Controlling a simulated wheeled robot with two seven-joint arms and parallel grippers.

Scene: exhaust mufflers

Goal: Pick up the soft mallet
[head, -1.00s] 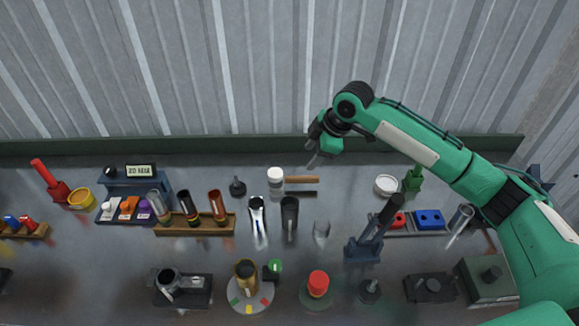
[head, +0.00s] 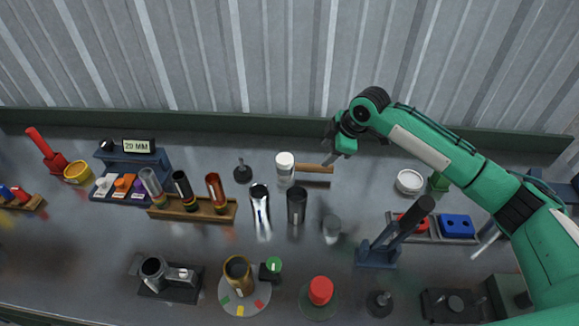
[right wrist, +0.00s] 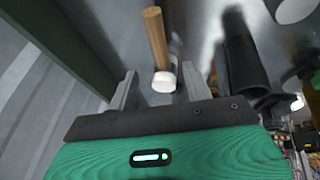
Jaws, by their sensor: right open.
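The soft mallet lies near the back of the bench in the head view, with a white head (head: 285,163) and a wooden handle (head: 314,169) pointing right. In the right wrist view its white head (right wrist: 165,82) shows in the gap between my fingers, and the wooden handle (right wrist: 156,38) runs away toward the top. My right gripper (head: 331,157) is open and empty, close to the handle on its back side. In the right wrist view the two fingers (right wrist: 160,88) stand apart on either side of the head; contact cannot be told. My left gripper is out of view.
A black tube (head: 296,205) and a clear glass (head: 331,229) stand in front of the mallet. A white round dish (head: 409,181) is to the right and a dark knobbed piece (head: 242,170) to the left. A green rail (head: 220,118) runs along the back.

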